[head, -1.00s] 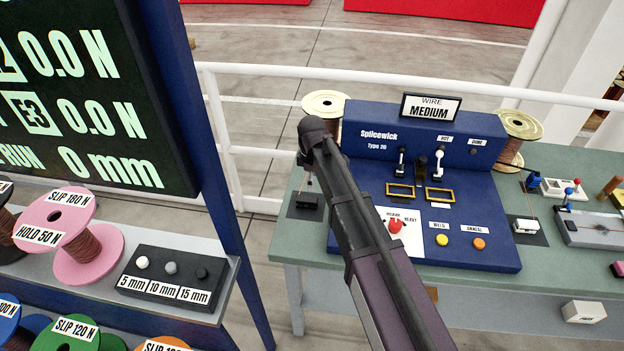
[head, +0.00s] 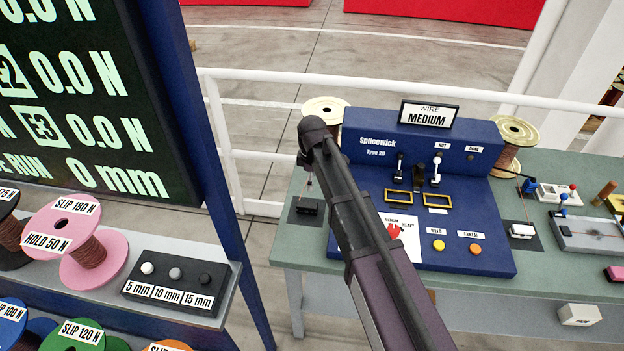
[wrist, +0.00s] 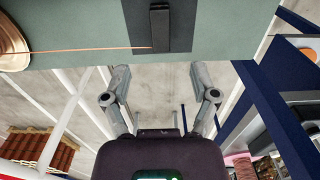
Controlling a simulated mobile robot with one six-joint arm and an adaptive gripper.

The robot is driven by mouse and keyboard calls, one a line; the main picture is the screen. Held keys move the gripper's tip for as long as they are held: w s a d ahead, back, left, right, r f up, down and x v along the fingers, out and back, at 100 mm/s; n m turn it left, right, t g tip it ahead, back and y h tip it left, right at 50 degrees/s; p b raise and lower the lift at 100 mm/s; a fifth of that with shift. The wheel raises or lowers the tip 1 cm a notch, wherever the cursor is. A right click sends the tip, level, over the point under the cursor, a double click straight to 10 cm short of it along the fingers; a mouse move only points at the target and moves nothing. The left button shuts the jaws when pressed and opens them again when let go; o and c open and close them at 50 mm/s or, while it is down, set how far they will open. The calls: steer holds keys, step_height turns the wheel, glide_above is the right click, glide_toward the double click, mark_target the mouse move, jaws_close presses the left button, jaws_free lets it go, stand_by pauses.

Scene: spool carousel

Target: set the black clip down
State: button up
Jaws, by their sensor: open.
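The black clip (head: 310,207) sits on a dark mat (head: 293,217) at the left end of the bench, left of the blue splicing machine. It also shows in the wrist view (wrist: 160,25), lying on the mat at the top of the picture, with a copper wire (wrist: 90,49) running to it from the left. My gripper (wrist: 160,78) is open and empty in the wrist view. Its fingers are spread apart over the grey floor, clear of the clip and short of the bench edge. In the head view my arm hides the fingers.
The blue splicing machine (head: 470,190) stands right of my arm on the green bench (head: 340,252). A white clip (head: 521,230) lies on another mat to its right. A shelf with a pink spool (head: 62,225) and the display (head: 90,110) stand at left. A white railing runs behind.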

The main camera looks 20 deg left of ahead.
stand_by(0.4)
steer(key=s+d+m, duration=0.3)
steer(key=d+m, duration=0.4)
steer(key=d, duration=0.8)
steer(key=s+d+m, duration=0.2)
steer(key=d+m, duration=0.5)
steer(key=d, duration=0.7)
steer(key=s+d+m, duration=0.3)
steer(key=d+m, duration=0.3)
steer(key=d, duration=0.9)
steer(key=shift+s+d+m, duration=0.3)
steer(key=shift+d+m, duration=0.05)
steer(key=shift+m, duration=0.05)
steer(key=shift+f, duration=0.15)
steer(key=shift+f+b, duration=1.1)
steer(key=shift+b, duration=0.15)
